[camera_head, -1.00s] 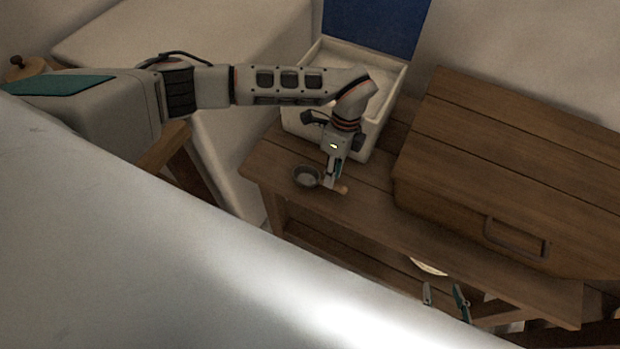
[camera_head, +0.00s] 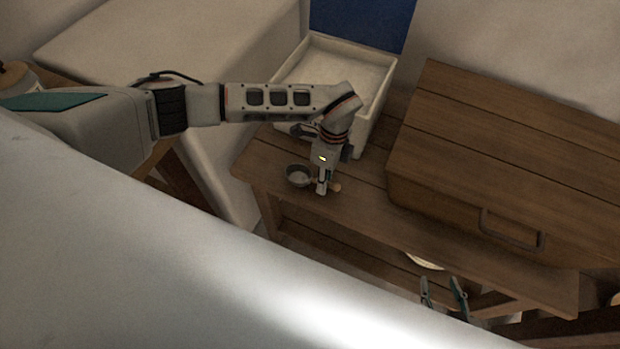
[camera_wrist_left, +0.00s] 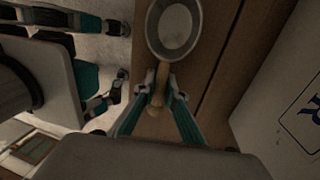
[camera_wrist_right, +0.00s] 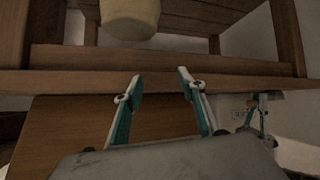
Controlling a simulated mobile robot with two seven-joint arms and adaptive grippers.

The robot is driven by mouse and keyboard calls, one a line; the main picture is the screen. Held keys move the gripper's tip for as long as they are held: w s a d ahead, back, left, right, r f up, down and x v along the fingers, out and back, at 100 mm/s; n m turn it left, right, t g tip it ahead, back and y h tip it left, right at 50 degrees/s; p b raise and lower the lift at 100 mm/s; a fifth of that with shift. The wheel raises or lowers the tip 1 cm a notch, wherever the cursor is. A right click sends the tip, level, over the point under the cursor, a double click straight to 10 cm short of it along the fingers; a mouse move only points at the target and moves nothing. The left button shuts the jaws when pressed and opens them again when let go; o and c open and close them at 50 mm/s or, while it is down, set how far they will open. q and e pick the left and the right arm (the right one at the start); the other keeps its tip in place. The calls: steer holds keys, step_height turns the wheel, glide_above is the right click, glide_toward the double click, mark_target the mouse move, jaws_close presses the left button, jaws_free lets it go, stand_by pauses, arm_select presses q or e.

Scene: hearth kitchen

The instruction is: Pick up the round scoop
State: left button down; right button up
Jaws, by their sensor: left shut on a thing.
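The round scoop (camera_head: 298,176) has a shallow grey metal bowl and a short wooden handle. It appears to rest on the left end of the wooden bench. My left gripper (camera_head: 322,190) reaches down over it and is shut on its handle. In the left wrist view, the fingertips (camera_wrist_left: 160,84) are on both sides of the wooden handle, with the bowl (camera_wrist_left: 174,26) beyond them. My right gripper (camera_head: 441,284) is low in the head view, in front of the bench. In the right wrist view, its fingers (camera_wrist_right: 159,83) are apart with nothing between them.
A wooden chest (camera_head: 500,150) with a metal handle stands on the bench (camera_head: 375,217), right of the scoop. An open white box (camera_head: 381,100) with a blue lid stands behind. A pale round object (camera_wrist_right: 130,18) is under the bench. A big grey surface fills the front left.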

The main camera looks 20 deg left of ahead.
arm_select(q)
steer(key=shift+r, duration=0.1)
steer(key=shift+r, duration=0.25)
step_height(320, 180, up, 19)
steer(key=p, duration=0.3)
steer(key=shift+r, duration=0.2)
arm_select(e)
steer(key=shift+s+a+r, duration=0.2)
steer(key=shift+s+r, duration=0.05)
steer(key=shift+r, duration=0.2)
steer(key=shift+s+a+r, duration=0.2)
steer(key=shift+r, duration=0.2)
